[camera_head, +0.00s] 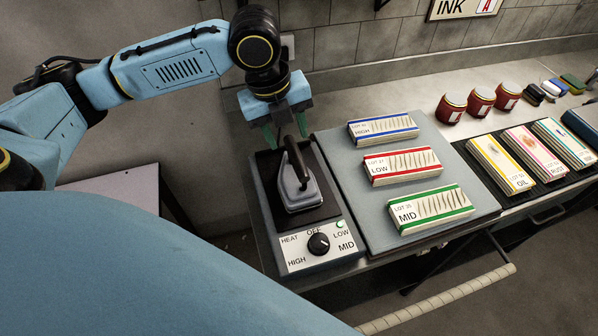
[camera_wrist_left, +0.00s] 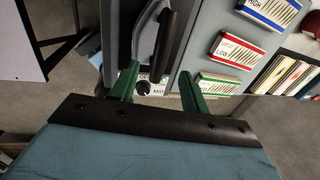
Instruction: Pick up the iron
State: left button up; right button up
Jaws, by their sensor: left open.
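The iron (camera_head: 298,190) rests on a dark pad (camera_head: 265,166) on the heating station at the left end of the bench. It has a grey body and a black handle; the handle also shows in the left wrist view (camera_wrist_left: 165,45). My left gripper (camera_head: 287,136) is open, with its green fingers pointing down at the far end of the iron. In the left wrist view the two fingers (camera_wrist_left: 160,85) are apart, and the handle lies beyond and between them. I cannot tell whether a finger touches the iron. My right gripper is not in view.
A control panel with a black knob (camera_head: 318,243) is in front of the iron. A grey board (camera_head: 345,190) to its right holds blue, red and green labelled cloth stacks. Red jars (camera_head: 480,101) and more labelled stacks (camera_head: 500,165) stand farther right. A wall is behind.

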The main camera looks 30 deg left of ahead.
aim_at(294, 155)
pick_arm(q)
jog(key=f, duration=0.3)
jog(key=shift+w+d, duration=0.1)
jog(key=shift+d, duration=0.1)
jog(key=shift+w+f, duration=0.15)
jog(key=shift+f, duration=0.3)
jog(key=shift+w+d+f, duration=0.1)
jog(key=shift+w+f, duration=0.1)
jog(key=shift+f, duration=0.5)
jog(key=f, duration=0.3)
jog(key=shift+w+d+f, duration=0.2)
jog(key=shift+w+f, duration=0.05)
jog(key=shift+w, duration=0.15)
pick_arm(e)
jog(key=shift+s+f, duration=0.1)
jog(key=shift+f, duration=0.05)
pick_arm(q)
jog(key=shift+f, duration=0.25)
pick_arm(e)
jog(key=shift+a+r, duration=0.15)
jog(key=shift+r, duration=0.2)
